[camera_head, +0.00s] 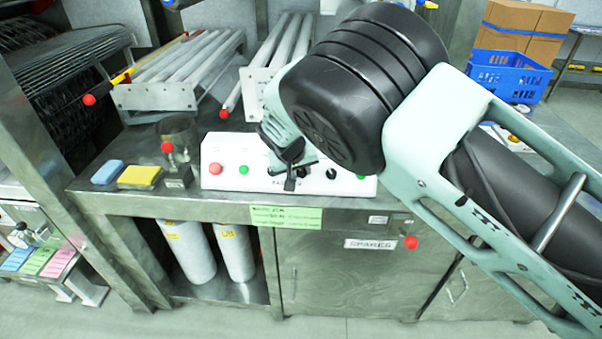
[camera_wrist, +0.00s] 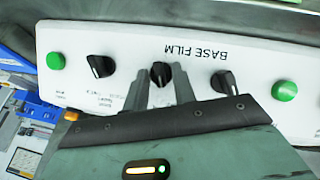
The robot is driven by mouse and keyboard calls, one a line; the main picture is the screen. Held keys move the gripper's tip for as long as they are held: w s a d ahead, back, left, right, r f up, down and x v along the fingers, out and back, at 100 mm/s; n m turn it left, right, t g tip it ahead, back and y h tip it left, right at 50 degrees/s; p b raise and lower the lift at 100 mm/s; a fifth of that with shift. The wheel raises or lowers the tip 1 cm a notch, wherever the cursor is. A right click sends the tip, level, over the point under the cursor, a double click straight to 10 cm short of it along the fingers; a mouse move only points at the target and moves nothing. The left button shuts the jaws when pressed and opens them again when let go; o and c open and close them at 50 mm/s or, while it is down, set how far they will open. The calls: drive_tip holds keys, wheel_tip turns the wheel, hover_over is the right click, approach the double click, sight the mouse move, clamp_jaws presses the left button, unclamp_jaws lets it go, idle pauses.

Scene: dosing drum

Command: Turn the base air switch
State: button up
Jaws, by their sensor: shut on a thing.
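A white control panel (camera_head: 230,153) stands on the bench. In the wrist view the panel (camera_wrist: 200,40) appears upside down, with the words BASE FILM on it. It carries a row of black rotary knobs with pointers. My gripper (camera_wrist: 162,82) has its two fingers on either side of the middle black knob (camera_wrist: 159,71) and is shut on it. One black knob (camera_wrist: 100,66) is to its left and another (camera_wrist: 225,82) to its right. I cannot read which knob is the base air switch. In the head view my gripper (camera_head: 290,182) reaches down at the panel front, and my arm hides part of it.
The panel also has a red button (camera_head: 214,168) and green buttons (camera_head: 243,169). A yellow sponge (camera_head: 139,176), a blue sponge (camera_head: 107,172) and a clear beaker (camera_head: 180,140) stand left of it. Racks of grey rollers (camera_head: 190,65) lie behind.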

drive_tip(key=shift+a+f+n+h+b, duration=0.1)
drive_tip(key=shift+n+h+b, duration=0.4)
drive_tip(key=shift+n, duration=0.4)
drive_tip(key=shift+s, duration=0.1)
drive_tip(key=o, duration=0.6)
drive_tip(key=b+v, duration=0.3)
drive_tip(key=v, duration=1.4)
drive_tip(key=shift+s+a, duration=0.15)
drive_tip(key=shift+s, duration=0.15)
